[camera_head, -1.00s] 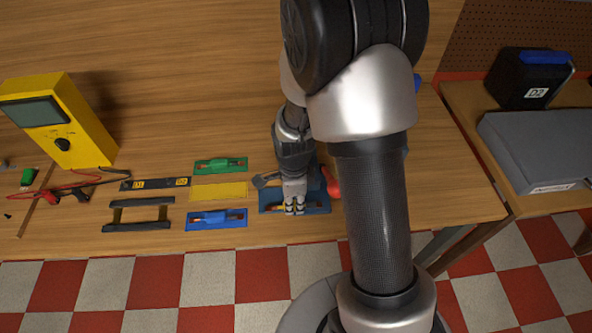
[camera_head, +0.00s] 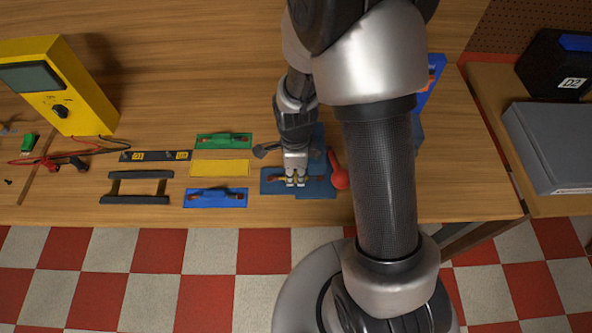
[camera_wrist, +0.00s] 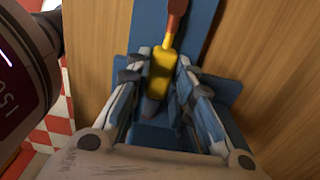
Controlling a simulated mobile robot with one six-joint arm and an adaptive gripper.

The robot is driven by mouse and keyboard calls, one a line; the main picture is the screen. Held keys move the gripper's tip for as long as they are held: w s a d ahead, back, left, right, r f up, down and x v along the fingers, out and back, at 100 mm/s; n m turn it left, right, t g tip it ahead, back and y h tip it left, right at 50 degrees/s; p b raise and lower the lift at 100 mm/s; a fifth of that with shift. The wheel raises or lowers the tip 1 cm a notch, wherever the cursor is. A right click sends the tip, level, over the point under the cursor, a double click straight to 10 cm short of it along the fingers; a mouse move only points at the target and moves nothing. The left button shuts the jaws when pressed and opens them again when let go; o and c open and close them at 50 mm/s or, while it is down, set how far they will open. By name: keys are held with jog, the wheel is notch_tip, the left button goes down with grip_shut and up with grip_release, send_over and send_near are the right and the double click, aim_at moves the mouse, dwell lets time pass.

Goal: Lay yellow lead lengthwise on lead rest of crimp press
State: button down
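The yellow lead (camera_wrist: 160,72) shows in the wrist view between my two fingers, its red-brown end (camera_wrist: 176,12) pointing away. My gripper (camera_wrist: 163,75) is close in on both sides of it and looks shut on it. In the head view my gripper (camera_head: 295,181) points down over the blue crimp press (camera_head: 316,186), with a bit of the yellow lead showing beside the fingertips. The lead lies along the blue strip of the press (camera_wrist: 200,25); whether it touches the rest is hidden by the fingers. The red handle (camera_head: 339,172) is just right of my gripper.
Left of the press are a blue tray with a blue lead (camera_head: 216,197), an empty yellow tray (camera_head: 219,168), a green tray with a green lead (camera_head: 223,140) and a black stand (camera_head: 137,187). A yellow meter (camera_head: 62,90) stands far left. The table's front edge is close.

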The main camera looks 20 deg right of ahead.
jog(key=c, duration=1.4)
grip_release()
jog(key=shift+r, duration=0.1)
notch_tip(320, 180, up, 12)
jog(key=p, duration=0.4)
notch_tip(320, 180, up, 13)
jog(key=n+t, duration=0.2)
jog(key=n, duration=0.8)
send_over(296, 175)
jog(key=s, duration=0.5)
jog(key=s+r+n+t, duration=0.1)
jog(key=s+r+n, duration=0.1)
jog(key=s+n, duration=0.1)
jog(key=s+r+n, duration=0.2)
jog(key=s+n, duration=0.1)
jog(key=n, duration=0.1)
jog(key=s+r+n+t, duration=0.1)
jog(key=s+r+n, duration=0.1)
jog(key=s+n, duration=0.2)
jog(key=shift+r+n+t, duration=0.15)
jog(key=shift+n+t, duration=0.15)
